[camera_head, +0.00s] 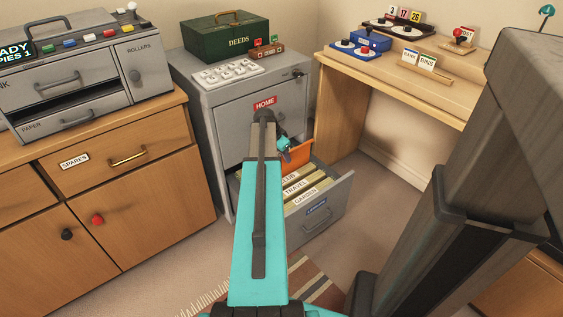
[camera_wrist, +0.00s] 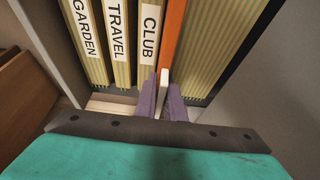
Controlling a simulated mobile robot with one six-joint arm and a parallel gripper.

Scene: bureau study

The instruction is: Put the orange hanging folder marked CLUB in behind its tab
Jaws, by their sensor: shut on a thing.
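The orange hanging folder (camera_wrist: 173,38) shows edge-on in the wrist view, right beside the divider with the CLUB tab (camera_wrist: 150,33), on its side away from TRAVEL. My gripper (camera_wrist: 163,100) is shut on the pale tab at the folder's near end, between purple fingers. In the head view the orange folder (camera_head: 297,155) shows at the back of the open drawer (camera_head: 338,208), partly hidden by my gripper (camera_head: 284,146) and arm. Its top seems to stand above the other files there. Its lower edge is hidden, so I cannot tell how deep it sits.
The TRAVEL (camera_wrist: 118,38) and GARDEN (camera_wrist: 86,30) dividers stand left of CLUB. More striped files (camera_wrist: 215,40) stand close right of the orange folder. The grey cabinet (camera_head: 220,140) rises behind the drawer, and a wooden desk (camera_head: 400,70) stands to the right.

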